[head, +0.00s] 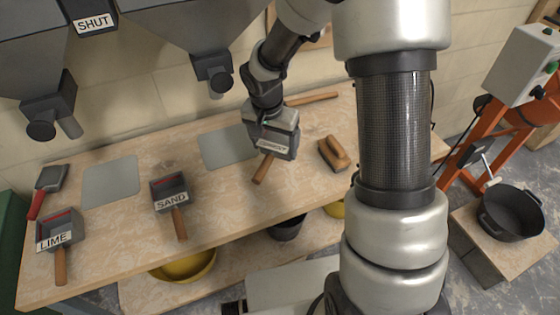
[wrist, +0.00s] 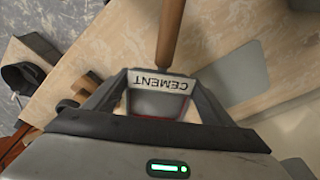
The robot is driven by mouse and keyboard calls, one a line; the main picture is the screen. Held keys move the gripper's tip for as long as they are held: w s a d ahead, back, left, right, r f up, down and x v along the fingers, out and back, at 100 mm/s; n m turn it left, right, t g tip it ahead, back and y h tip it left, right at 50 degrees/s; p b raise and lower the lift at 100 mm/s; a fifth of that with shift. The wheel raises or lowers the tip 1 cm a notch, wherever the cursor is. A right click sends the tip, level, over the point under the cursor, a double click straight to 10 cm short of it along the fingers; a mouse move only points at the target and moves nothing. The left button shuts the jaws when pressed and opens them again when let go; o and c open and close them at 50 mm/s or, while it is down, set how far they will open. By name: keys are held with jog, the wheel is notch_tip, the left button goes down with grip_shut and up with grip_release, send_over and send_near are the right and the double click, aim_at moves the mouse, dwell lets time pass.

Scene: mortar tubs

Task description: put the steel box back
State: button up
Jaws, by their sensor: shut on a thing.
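A grey steel box labelled CEMENT (head: 277,148), with a wooden handle pointing down and to the left, is in my gripper (head: 270,126) over the bench right of the middle. In the wrist view, the CEMENT box (wrist: 165,105) sits between the two fingers of my gripper (wrist: 163,92), its label upside down and its handle pointing up the picture. My gripper is shut on it. I cannot tell whether the box touches the bench. Similar grey boxes labelled SAND (head: 169,188) and LIME (head: 60,229) stand on the bench to the left.
The wooden bench (head: 130,240) carries two grey plates, left (head: 110,180) and middle (head: 228,147), the middle one beside my gripper. A wooden-handled brush or float (head: 333,155) lies right of the box. A red-handled tool (head: 48,187) lies far left. Hoppers (head: 185,20) hang above.

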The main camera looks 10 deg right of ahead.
jog(key=shift+f+b, duration=0.35)
jog(key=shift+f, duration=2.95)
jog(key=shift+f, duration=0.15)
jog(key=o, duration=1.7)
